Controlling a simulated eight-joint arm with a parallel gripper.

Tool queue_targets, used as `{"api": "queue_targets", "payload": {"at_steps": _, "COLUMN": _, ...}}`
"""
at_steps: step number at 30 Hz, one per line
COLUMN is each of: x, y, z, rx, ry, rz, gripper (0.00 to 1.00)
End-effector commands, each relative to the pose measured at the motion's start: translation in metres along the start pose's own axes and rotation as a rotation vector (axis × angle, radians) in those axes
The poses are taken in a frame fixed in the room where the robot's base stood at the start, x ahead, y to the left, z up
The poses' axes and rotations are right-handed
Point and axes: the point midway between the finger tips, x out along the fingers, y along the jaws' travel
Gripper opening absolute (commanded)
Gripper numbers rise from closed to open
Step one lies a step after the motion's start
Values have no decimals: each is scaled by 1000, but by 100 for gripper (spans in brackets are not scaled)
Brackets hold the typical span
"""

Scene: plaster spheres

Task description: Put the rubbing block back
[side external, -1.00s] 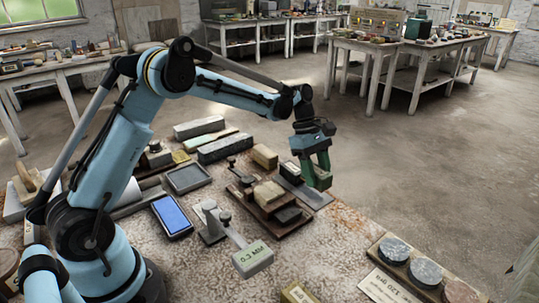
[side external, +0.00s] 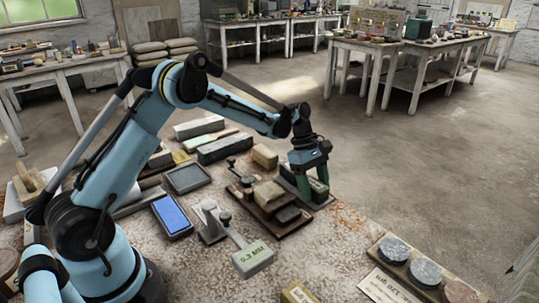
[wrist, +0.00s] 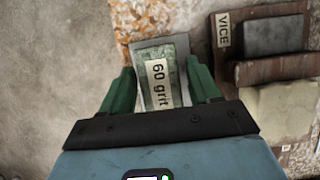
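The rubbing block is a green speckled block with a "60 grit" label (wrist: 151,60). In the wrist view it lies over a flat grey plate (wrist: 183,45), slightly turned, with a strip of plate showing along its right side. My gripper (wrist: 162,68) straddles it, one green finger on each side. The right finger stands apart from the block; the left finger is close to its edge. In the side view my gripper (side external: 313,192) points down over the grey plate (side external: 322,203) on the table, and its fingers largely hide the block.
A brown stand with blocks (side external: 268,198), labelled VICE in the wrist view (wrist: 223,30), is close beside the plate. A tan block (side external: 264,156) stands behind. A "0.3 MM" block (side external: 253,259) and round discs (side external: 394,250) lie nearer. Bare floor is to the right.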

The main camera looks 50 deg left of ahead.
Motion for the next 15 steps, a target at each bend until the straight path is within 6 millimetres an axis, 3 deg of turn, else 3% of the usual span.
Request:
{"api": "queue_targets", "payload": {"at_steps": 11, "x": -2, "y": 0, "z": 1, "rx": 0, "ry": 0, "rz": 0, "gripper": 72}}
{"api": "queue_targets", "payload": {"at_steps": 15, "x": -14, "y": 0, "z": 1, "rx": -1, "ry": 0, "rz": 0, "gripper": 72}}
